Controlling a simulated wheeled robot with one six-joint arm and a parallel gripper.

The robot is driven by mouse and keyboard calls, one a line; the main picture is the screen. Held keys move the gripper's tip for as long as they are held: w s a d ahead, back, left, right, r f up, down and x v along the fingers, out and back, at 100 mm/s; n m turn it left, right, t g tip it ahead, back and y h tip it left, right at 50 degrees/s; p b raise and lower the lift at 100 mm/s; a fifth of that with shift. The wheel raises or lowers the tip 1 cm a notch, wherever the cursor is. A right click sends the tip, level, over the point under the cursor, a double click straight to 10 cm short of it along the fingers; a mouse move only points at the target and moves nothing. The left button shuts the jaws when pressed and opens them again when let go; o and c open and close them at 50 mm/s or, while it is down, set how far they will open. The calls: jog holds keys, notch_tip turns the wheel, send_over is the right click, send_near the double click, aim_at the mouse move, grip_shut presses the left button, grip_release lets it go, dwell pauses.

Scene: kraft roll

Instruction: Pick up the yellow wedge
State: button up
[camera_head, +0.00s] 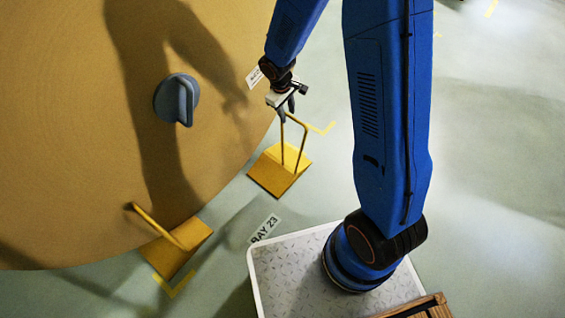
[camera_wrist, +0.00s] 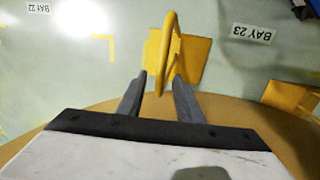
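Two yellow wedges with upright loop handles stand on the floor at the roll's lower edge. One wedge (camera_head: 270,174) is right of centre in the head view, directly below my gripper (camera_head: 285,112). The other wedge (camera_head: 168,258) is at the lower left, its handle leaning against the roll. In the wrist view the nearer wedge (camera_wrist: 194,62) lies beyond my gripper (camera_wrist: 161,77). Its handle (camera_wrist: 168,40) reaches up between the two grey fingertips. The fingers are apart, with a gap showing beside the handle; I see no firm grip. The other wedge (camera_wrist: 291,97) shows at the right.
The huge brown kraft roll (camera_head: 60,130) with a grey core plug (camera_head: 177,100) fills the left. A floor label reading BAY 23 (camera_head: 264,229) lies between the wedges. My tread-plate base is at the bottom, with a wooden item (camera_head: 420,308) at its edge. Floor at the right is clear.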

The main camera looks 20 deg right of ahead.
jog(key=shift+w+d+f, duration=0.1)
jog(key=shift+d+f, duration=0.1)
jog(key=shift+f, duration=0.75)
jog(key=shift+w+d+f, duration=0.1)
jog(key=shift+d+f, duration=0.05)
jog(key=shift+f, duration=0.85)
jog(key=shift+w+d+f, duration=0.1)
jog(key=shift+d+f, duration=0.1)
jog(key=shift+f, duration=0.75)
grip_shut()
